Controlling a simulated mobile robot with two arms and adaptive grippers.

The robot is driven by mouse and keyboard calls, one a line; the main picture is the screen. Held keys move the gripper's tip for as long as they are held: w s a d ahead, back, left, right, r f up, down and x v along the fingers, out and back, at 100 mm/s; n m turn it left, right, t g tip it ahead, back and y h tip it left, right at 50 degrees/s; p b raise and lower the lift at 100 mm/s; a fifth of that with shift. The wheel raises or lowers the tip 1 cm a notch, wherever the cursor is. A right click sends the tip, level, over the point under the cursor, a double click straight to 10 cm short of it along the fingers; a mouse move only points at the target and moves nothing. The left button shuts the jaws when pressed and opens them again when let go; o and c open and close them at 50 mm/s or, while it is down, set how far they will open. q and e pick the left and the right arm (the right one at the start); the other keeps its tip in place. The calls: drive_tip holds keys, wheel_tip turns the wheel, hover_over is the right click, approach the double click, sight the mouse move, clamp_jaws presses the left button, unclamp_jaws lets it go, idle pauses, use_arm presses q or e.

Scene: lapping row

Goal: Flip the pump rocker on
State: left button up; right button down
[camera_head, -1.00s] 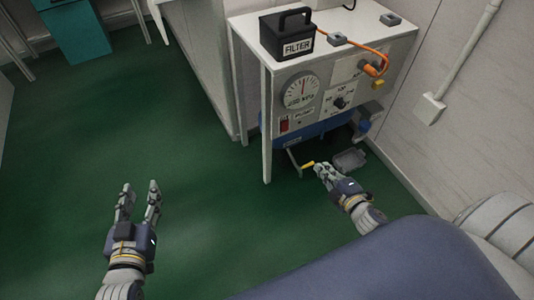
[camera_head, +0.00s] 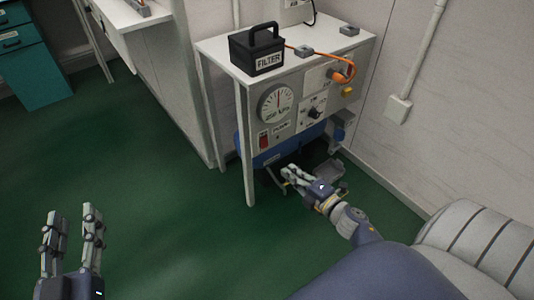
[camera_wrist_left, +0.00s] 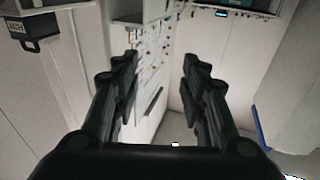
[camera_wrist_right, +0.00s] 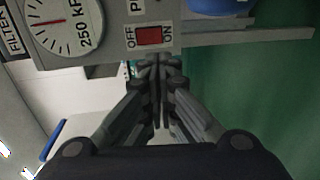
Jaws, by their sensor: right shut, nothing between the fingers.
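The pump rocker (camera_head: 264,140) is a small red switch low on the left of the grey panel (camera_head: 283,126) in the head view. In the right wrist view the rocker (camera_wrist_right: 149,36) shows close up between the labels OFF and ON. My right gripper (camera_head: 287,174) is shut and empty, below the panel's lower edge in the head view. In the right wrist view its fingertips (camera_wrist_right: 153,62) lie just below the rocker in the picture; I cannot tell whether they touch it. My left gripper (camera_head: 75,212) is open and empty over the floor, far left of the panel.
A round gauge (camera_head: 276,104) sits above the rocker, and a dial (camera_head: 315,112) is to its right. A black FILTER box (camera_head: 257,50) stands on the bench top (camera_head: 213,46). The bench's front leg (camera_head: 246,150) stands left of the panel. Green floor is free at left.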

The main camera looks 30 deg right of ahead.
drive_tip(key=b, duration=0.1)
approach(265, 142)
wheel_tip(265, 142, down, 2)
drive_tip(key=a, duration=0.2)
drive_tip(key=w, duration=0.2)
drive_tip(key=w+b, duration=0.1)
drive_tip(key=w, duration=0.2)
drive_tip(key=shift+w+f, duration=0.35)
drive_tip(key=shift+f, duration=0.05)
drive_tip(key=shift+w+b, duration=0.3)
drive_tip(key=shift+w, duration=0.15)
use_arm(q)
drive_tip(key=s+r+t+h, duration=0.1)
drive_tip(key=s+r+t, duration=0.1)
drive_tip(key=r, duration=0.4)
drive_tip(key=s+r+t+h, duration=0.1)
drive_tip(key=s+r+t, duration=0.2)
drive_tip(key=r+t, duration=0.2)
drive_tip(key=shift+d+r, duration=0.15)
drive_tip(key=shift+r, duration=0.25)
